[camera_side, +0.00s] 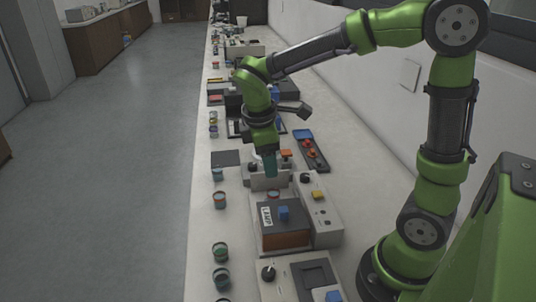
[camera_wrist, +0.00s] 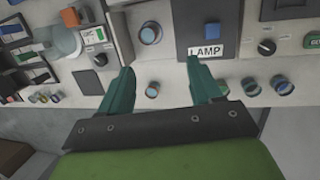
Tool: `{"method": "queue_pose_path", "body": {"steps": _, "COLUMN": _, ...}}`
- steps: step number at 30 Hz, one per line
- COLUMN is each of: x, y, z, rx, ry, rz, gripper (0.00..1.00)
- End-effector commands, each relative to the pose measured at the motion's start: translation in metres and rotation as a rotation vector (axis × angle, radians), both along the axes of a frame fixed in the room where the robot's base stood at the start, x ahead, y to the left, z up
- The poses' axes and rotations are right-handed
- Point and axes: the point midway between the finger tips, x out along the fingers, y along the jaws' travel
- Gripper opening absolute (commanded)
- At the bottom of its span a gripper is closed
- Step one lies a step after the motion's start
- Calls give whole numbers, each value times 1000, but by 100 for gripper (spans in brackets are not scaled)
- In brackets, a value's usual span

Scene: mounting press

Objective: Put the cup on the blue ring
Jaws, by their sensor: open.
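My gripper (camera_side: 271,172) points down over the bench. In the wrist view its two green fingers (camera_wrist: 161,66) are spread apart with nothing held between them. A small round cup (camera_wrist: 152,90) shows between the fingers, standing on the bench below and apart from them. It appears to be the orange cup with a bluish rim (camera_side: 219,198) near the bench's front edge in the side view. A blue ring (camera_wrist: 149,33) lies on a pale unit beyond the fingertips, left of the LAMP box. In the side view the ring (camera_side: 273,194) is small, just below my gripper.
The LAMP box (camera_wrist: 208,42) with a blue knob stands beside the ring. More cups (camera_side: 220,250) line the front edge; two show at right in the wrist view (camera_wrist: 266,86). A dark flat pad (camera_side: 226,158) lies left of my gripper. Control units crowd the bench.

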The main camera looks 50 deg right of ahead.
Motion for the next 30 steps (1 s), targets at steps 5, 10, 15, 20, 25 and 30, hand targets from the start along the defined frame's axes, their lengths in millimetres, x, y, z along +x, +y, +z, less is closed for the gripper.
{"method": "queue_pose_path", "body": {"steps": 5, "x": -47, "y": 12, "z": 36, "rx": 202, "ry": -283, "rz": -396, "gripper": 64}}
{"method": "queue_pose_path", "body": {"steps": 10, "x": -81, "y": 24, "z": 55, "rx": 458, "ry": -476, "rz": -750, "gripper": 64}}
{"method": "queue_pose_path", "body": {"steps": 15, "x": -98, "y": 30, "z": 63, "rx": 656, "ry": -562, "rz": -973, "gripper": 64}}
{"method": "queue_pose_path", "body": {"steps": 20, "x": -103, "y": 33, "z": 65, "rx": 723, "ry": -580, "rz": -1046, "gripper": 64}}
{"method": "queue_pose_path", "body": {"steps": 25, "x": -103, "y": 33, "z": 65, "rx": 726, "ry": -578, "rz": -1049, "gripper": 64}}
{"method": "queue_pose_path", "body": {"steps": 30, "x": -103, "y": 33, "z": 65, "rx": 724, "ry": -579, "rz": -1048, "gripper": 64}}
